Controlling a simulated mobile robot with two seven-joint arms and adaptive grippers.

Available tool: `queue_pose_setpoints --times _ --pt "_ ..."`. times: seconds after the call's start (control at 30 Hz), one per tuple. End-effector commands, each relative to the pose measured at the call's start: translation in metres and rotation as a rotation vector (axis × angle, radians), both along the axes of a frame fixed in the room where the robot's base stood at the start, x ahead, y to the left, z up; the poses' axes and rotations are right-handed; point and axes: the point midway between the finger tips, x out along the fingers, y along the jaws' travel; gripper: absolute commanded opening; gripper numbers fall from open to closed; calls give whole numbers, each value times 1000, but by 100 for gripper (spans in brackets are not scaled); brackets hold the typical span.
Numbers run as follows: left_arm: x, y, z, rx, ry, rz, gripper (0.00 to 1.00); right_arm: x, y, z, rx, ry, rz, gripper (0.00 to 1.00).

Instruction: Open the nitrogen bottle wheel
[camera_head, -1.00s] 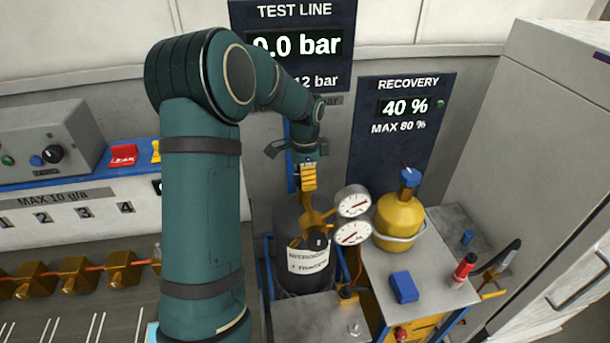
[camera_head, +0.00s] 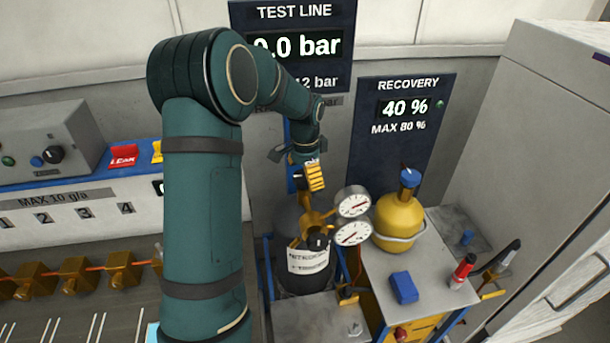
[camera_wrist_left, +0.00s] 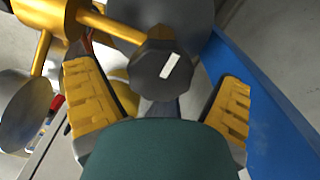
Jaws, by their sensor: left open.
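The nitrogen bottle (camera_head: 307,278) is a dark cylinder with a white label, standing in a blue frame. A brass regulator with two white gauges (camera_head: 352,202) and a black knob (camera_head: 317,242) sits at its top. My left gripper (camera_head: 313,180) is above the bottle, pointing down, its yellow-padded fingers partly hidden behind each other. In the left wrist view, a dark faceted wheel (camera_wrist_left: 156,68) with a white mark lies between the open fingers, with gaps on both sides. The gripper hides the wheel in the head view. My right gripper is not in view.
A yellow recovery bottle (camera_head: 399,217) stands right of the gauges. A blue block (camera_head: 404,287) and a red cylinder (camera_head: 462,272) are on the grey cart top. A blue post (camera_wrist_left: 262,100) rises close beside one finger in the wrist view.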

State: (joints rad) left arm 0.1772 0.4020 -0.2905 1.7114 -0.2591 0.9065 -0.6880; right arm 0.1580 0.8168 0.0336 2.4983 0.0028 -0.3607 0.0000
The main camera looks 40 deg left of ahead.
Motion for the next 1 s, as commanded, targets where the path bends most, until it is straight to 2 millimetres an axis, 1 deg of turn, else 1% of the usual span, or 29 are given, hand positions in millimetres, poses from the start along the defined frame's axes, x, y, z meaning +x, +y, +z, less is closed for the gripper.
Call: queue_pose_setpoints --times 0.13,0.27,0.37,0.5,0.7,0.83,1.0 --pt "0 0 3 0 0 0 94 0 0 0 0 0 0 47" --pt "0 0 17 0 -2 0 94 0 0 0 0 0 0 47" --pt "0 0 36 1 -4 0 94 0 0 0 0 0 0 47" --pt "1 0 66 1 -5 0 94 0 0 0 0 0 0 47" --pt "0 0 100 1 -3 0 94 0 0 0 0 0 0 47" --pt "0 0 114 1 -1 -1 94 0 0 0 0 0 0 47" --pt "0 0 120 1 -1 0 94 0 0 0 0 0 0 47"
